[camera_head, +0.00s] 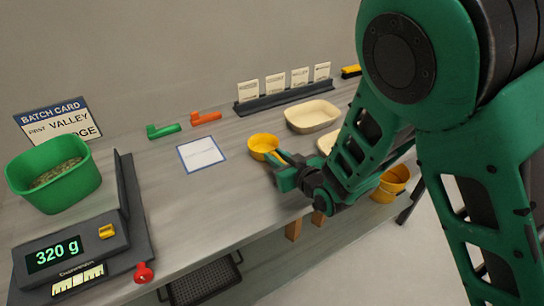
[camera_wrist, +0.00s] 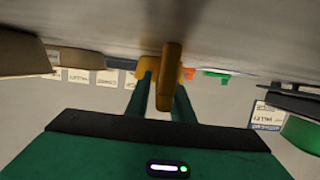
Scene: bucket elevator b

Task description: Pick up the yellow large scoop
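The yellow large scoop (camera_head: 263,146) rests on the bench right of the white card, its round bowl facing up. My gripper (camera_head: 286,164) is close on its right side, near the bench's front edge; the arm and fingers hide the handle there. In the wrist view the scoop's handle (camera_wrist: 167,80) points toward the camera between the two fingers of my gripper (camera_wrist: 165,88). The fingers stand apart, with a small gap showing left of the handle. Contact on the right side cannot be told.
A scale (camera_head: 75,245) reading 320 g holds a green tub (camera_head: 55,188) at left. Green (camera_head: 163,130) and orange (camera_head: 205,118) scoops lie behind the white card (camera_head: 201,155). A cream tray (camera_head: 313,116) stands behind my arm. A yellow bucket (camera_head: 390,184) is at right.

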